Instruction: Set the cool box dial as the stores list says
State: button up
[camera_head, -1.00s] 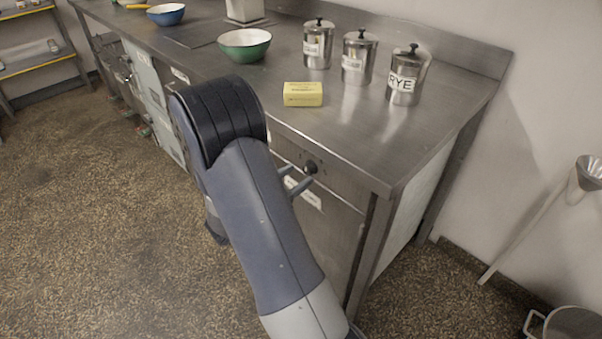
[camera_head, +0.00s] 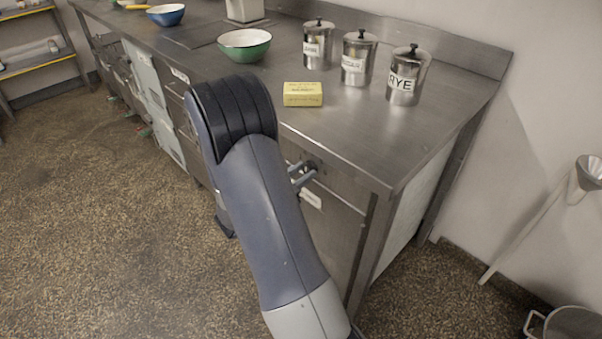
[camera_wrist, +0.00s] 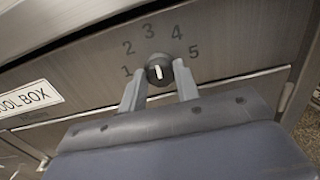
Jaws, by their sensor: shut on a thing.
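The cool box dial (camera_wrist: 158,68) is a small dark round knob with a white mark, on a steel front. Numbers 1 to 5 arc from its left over the top to its right. The white mark stands nearly upright; which number it points to is hard to tell. My gripper (camera_wrist: 160,74) is shut on the dial, one finger on each side. In the head view the dial (camera_head: 311,166) sits under the counter's front edge, with my gripper (camera_head: 304,173) at it. A "COOL BOX" label (camera_wrist: 28,98), partly cut off, is left of the dial. No stores list is readable.
The steel counter (camera_head: 350,140) holds a yellow block (camera_head: 303,94), a green bowl (camera_head: 245,44) and lidded canisters, one marked RYE (camera_head: 405,80). Its edge is close above my gripper. The floor to the left is clear. A pot (camera_head: 570,325) stands at lower right.

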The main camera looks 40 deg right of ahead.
jog(key=shift+c, duration=1)
jog(key=shift+r+n+p, duration=0.1)
jog(key=shift+n+p, duration=0.2)
jog(key=shift+p, duration=0.05)
jog(key=n+p, duration=0.2)
jog(key=shift+r+n+p, duration=0.1)
jog(key=shift+n+p, duration=0.2)
jog(key=shift+p, duration=0.1)
jog(key=shift+w+n+p, duration=0.1)
jog(key=shift+n+p, duration=1.75)
jog(key=shift+n, duration=0.45)
jog(key=shift+f, duration=0.25)
jog(key=o, duration=1)
jog(key=shift+c, duration=0.2)
